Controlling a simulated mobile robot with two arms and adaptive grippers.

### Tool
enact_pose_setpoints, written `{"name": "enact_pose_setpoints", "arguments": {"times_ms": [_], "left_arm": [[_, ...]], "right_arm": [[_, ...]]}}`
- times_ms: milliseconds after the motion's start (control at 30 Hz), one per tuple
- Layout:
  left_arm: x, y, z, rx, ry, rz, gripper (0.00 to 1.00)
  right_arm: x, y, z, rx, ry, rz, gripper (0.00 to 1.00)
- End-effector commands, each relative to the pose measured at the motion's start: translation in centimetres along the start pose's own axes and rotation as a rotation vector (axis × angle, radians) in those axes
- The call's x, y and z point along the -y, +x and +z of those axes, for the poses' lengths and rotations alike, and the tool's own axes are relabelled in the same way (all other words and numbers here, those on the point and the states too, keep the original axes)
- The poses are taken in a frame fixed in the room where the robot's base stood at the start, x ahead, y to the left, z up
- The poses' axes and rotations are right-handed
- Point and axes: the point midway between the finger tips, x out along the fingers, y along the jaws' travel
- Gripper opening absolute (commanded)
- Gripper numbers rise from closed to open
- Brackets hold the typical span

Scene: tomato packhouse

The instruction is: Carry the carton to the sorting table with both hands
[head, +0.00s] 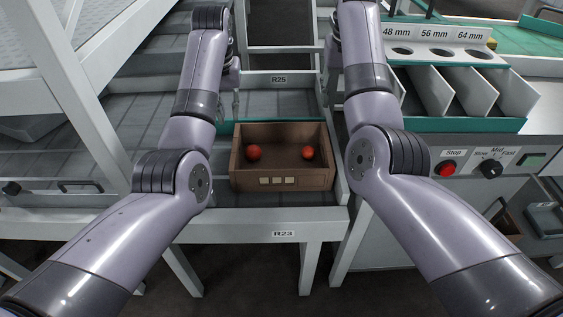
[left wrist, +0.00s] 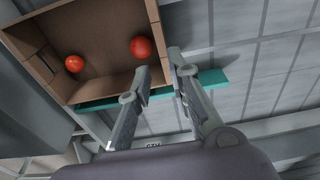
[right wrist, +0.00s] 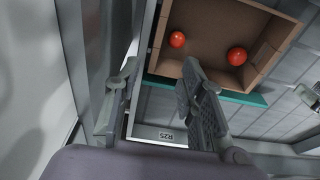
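The brown open carton (head: 282,184) stands upright on a grey surface and holds two red tomatoes, one on each side. It also shows in the left wrist view (left wrist: 62,93) and the right wrist view (right wrist: 284,33). My left gripper (left wrist: 158,62) is open, with one fingertip overlapping the carton's inside and the other outside its wall. My right gripper (right wrist: 158,68) is open wider, one finger outside the carton and one overlapping its inside. Neither visibly grips the carton. In the head view my arms largely hide both grippers. I cannot tell which surface is the sorting table.
A label R23 (head: 283,233) is on the front edge below the carton, and R25 (head: 279,79) is behind it. A sizing unit (head: 452,50) with holes and dividers is at right, above a red stop button (head: 447,168) and speed knob (head: 491,169). White posts (head: 80,90) stand at left.

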Motion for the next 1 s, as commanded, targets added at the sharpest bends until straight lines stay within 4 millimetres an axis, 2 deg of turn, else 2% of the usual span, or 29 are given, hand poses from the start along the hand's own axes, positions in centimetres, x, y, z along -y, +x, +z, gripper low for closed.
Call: {"name": "enact_pose_setpoints", "arguments": {"times_ms": [233,367,567,1000], "left_arm": [[0.0,-0.1,0.0,0.0,0.0,0.0,0.18],[0.0,0.7,0.0,0.001,0.0,0.0,0.18],[0.0,3.9,0.1,0.004,0.0,-0.001,0.18],[0.0,12.6,0.1,0.004,0.0,-0.001,0.18]], "right_arm": [[0.0,-0.1,0.0,0.0,0.0,0.0,0.37],[0.0,0.7,0.0,0.0,0.0,0.0,0.37],[0.0,3.9,0.1,0.004,0.0,0.0,0.37],[0.0,12.6,0.1,0.003,-0.002,0.0,0.37]]}}
